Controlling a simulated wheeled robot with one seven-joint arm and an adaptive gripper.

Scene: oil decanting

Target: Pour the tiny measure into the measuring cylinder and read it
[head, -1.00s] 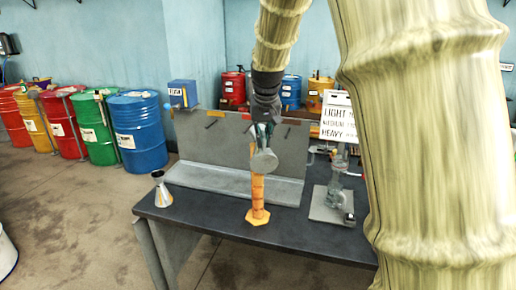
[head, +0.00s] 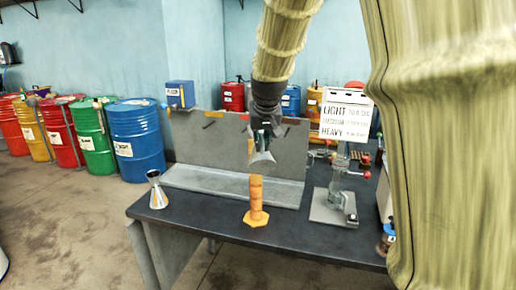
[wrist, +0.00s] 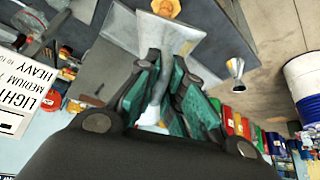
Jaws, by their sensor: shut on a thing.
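My gripper (head: 263,132) is shut on a small grey metal measure (head: 262,161). The measure flares out below the fingers, directly over the orange measuring cylinder (head: 256,195) in the head view. It hides the top of the cylinder, so I cannot tell the gap or whether they touch. The cylinder stands upright on its six-sided base on the dark bench. In the wrist view the measure (wrist: 157,100) sits between the green-padded fingers, with the cylinder's orange base (wrist: 166,8) beyond it. No liquid or scale reading can be made out.
A silver conical vessel (head: 157,192) stands at the bench's left. A grey stand with a red-knobbed device (head: 338,195) is at the right, near the LIGHT/MEDIUM/HEAVY sign (head: 345,116). A grey back panel and tray (head: 235,184) lie behind the cylinder. Coloured drums (head: 138,137) line the left.

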